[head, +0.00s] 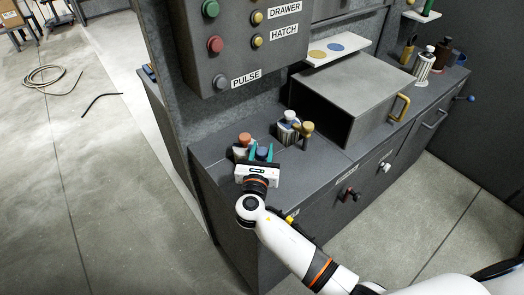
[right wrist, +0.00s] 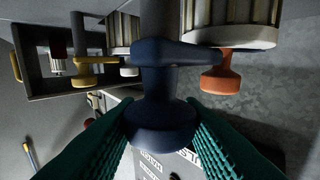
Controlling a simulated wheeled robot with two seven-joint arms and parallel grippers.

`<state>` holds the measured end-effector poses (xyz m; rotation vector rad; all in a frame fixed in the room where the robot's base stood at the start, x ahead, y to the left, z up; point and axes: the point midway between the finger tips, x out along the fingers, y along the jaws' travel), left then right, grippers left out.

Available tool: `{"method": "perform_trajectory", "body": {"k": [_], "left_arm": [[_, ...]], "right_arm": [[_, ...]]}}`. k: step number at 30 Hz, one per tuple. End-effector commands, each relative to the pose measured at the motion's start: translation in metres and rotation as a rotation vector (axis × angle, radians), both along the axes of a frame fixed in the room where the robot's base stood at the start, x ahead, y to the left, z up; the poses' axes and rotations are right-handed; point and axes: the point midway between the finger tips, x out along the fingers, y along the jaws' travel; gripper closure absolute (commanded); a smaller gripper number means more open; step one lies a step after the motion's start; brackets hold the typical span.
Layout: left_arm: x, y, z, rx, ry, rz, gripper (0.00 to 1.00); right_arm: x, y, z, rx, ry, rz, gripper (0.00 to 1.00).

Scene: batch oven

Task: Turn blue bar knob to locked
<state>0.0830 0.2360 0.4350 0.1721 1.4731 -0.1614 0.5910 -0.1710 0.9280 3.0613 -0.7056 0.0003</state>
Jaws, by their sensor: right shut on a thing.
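The dark blue knob (right wrist: 160,125) has a rounded end and a narrow neck joined to a dark blue bar and post. In the head view the blue knob (head: 263,153) shows at the near left end of the grey counter. My right gripper (head: 260,155) is shut on it, with teal fingers on both sides of the rounded end; the fingers also show in the right wrist view (right wrist: 160,130). The gripper body hides part of the knob's base. No locked mark is readable. My left gripper is not in view.
Close by stand an orange-topped piece (head: 245,138), a yellow-topped piece (head: 307,129) and a white-and-grey cylinder (head: 288,124). A grey box with a yellow handle (head: 401,107) stands to the right. A button panel (head: 240,45) hangs above. The floor at left is mostly clear.

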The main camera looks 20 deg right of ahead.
Motion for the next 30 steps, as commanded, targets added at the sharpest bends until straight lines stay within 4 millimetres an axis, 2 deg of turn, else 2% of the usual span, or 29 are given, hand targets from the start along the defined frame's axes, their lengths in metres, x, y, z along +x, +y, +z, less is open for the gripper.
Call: {"method": "perform_trajectory", "body": {"k": [5,6,9,20,23,30], "left_arm": [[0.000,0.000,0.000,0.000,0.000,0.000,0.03],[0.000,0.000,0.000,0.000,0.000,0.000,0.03],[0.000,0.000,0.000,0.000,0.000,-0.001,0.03],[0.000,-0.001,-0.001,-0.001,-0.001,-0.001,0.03],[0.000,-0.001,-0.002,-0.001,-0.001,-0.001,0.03],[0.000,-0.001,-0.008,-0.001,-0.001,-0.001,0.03]], "right_arm": [[0.000,0.000,0.001,0.000,-0.001,0.000,0.89],[0.000,0.000,0.001,0.000,-0.001,0.000,0.63],[0.000,0.000,0.001,0.000,-0.001,0.000,0.46],[-0.004,0.002,-0.001,0.000,0.000,0.001,0.45],[-0.015,0.007,-0.002,0.000,0.001,0.002,0.45],[-0.061,0.029,-0.003,0.004,0.003,0.002,0.45]]}}
